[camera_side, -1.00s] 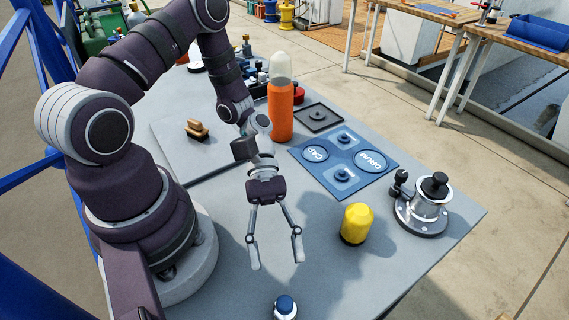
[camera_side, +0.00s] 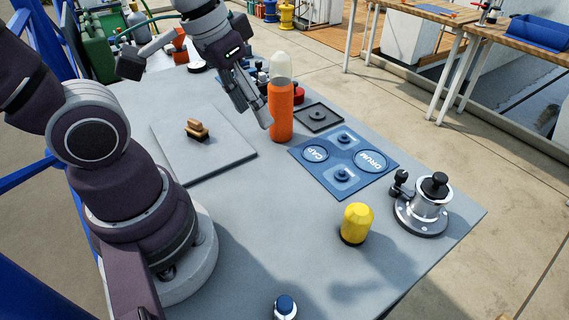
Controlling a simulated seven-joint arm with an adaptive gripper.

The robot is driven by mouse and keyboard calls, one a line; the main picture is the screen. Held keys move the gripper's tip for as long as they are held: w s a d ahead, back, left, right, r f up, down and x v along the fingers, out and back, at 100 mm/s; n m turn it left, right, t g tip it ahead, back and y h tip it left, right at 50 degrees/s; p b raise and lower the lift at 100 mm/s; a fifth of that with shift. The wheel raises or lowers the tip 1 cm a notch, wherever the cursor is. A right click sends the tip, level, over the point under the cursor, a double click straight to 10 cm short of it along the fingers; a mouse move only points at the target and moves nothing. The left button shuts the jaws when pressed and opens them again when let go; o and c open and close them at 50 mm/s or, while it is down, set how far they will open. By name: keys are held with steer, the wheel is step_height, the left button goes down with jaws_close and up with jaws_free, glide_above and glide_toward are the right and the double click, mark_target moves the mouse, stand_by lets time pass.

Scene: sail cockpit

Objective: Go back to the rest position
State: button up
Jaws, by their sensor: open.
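My gripper (camera_side: 262,112) is raised over the back of the grey table (camera_side: 285,220), left of the orange bottle with a whitish cap (camera_side: 281,115). It is open, seen nearly edge-on, and its fingers overlap in the view. I see nothing held in it. The fingertips appear close to the bottle's left side in the picture; I cannot tell the true gap. My upper arm is folded back toward the left edge.
A blue mat (camera_side: 350,185) with CAP and DRUM markings lies right of centre. A yellow capped piece (camera_side: 356,223), a metal winch (camera_side: 425,207) and a small blue-topped item (camera_side: 285,307) stand nearer. A brush (camera_side: 197,130) lies on a grey board (camera_side: 180,160).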

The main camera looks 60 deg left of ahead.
steer(key=shift+s+a+r+m+t, duration=0.15)
steer(key=shift+r+m+t, duration=0.2)
steer(key=shift+r+t, duration=0.15)
steer(key=shift+s+a+r+m+t, duration=0.1)
steer(key=shift+a+r+m+t, duration=0.05)
steer(key=shift+r+m+t, duration=0.3)
stand_by(0.6)
